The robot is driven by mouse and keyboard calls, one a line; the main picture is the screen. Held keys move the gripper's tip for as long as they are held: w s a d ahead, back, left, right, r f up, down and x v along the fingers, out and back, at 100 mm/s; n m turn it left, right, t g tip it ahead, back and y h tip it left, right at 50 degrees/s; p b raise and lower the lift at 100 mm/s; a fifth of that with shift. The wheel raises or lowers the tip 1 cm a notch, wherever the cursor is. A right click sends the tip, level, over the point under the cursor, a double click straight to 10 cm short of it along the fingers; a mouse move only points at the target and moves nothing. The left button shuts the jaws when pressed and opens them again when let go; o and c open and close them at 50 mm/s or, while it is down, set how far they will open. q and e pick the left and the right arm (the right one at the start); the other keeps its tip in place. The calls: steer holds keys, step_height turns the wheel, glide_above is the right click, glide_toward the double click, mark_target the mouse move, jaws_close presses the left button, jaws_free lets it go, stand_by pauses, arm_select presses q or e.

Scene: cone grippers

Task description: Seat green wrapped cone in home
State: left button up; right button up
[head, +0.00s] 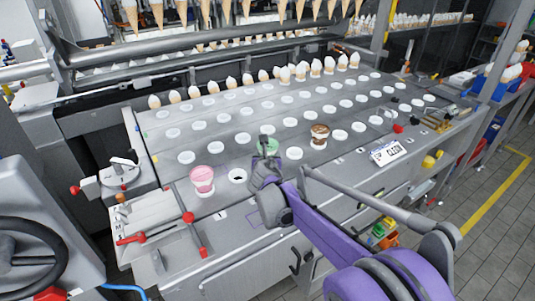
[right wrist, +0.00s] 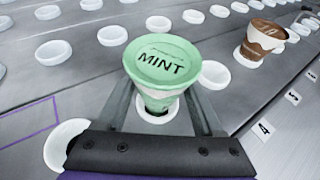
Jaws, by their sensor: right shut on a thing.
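The green wrapped cone (right wrist: 162,62) has a flat green lid marked MINT and a pale green body. My right gripper (right wrist: 165,100) is shut on its body, one finger on each side. The cone is about upright over a white ring with a dark opening (right wrist: 152,112); its lower tip is hidden, and how deep it sits I cannot tell. In the head view the green cone (head: 269,145) is partly covered by my right gripper (head: 265,155). My left gripper is not in view.
A pink cone (head: 202,177) stands to the left, with an empty dark hole (head: 237,176) beside it. A brown cone (head: 320,132) stands to the right. Rows of white rings cover the plate, and several white-topped cones line its back. Red levers (head: 188,218) stand front left.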

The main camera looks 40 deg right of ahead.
steer(key=o, duration=0.9)
steer(key=p+v, duration=0.1)
steer(key=v, duration=0.9)
steer(key=shift+s+a+r, duration=0.2)
steer(key=shift+s+a, duration=0.05)
steer(key=shift+f, duration=0.1)
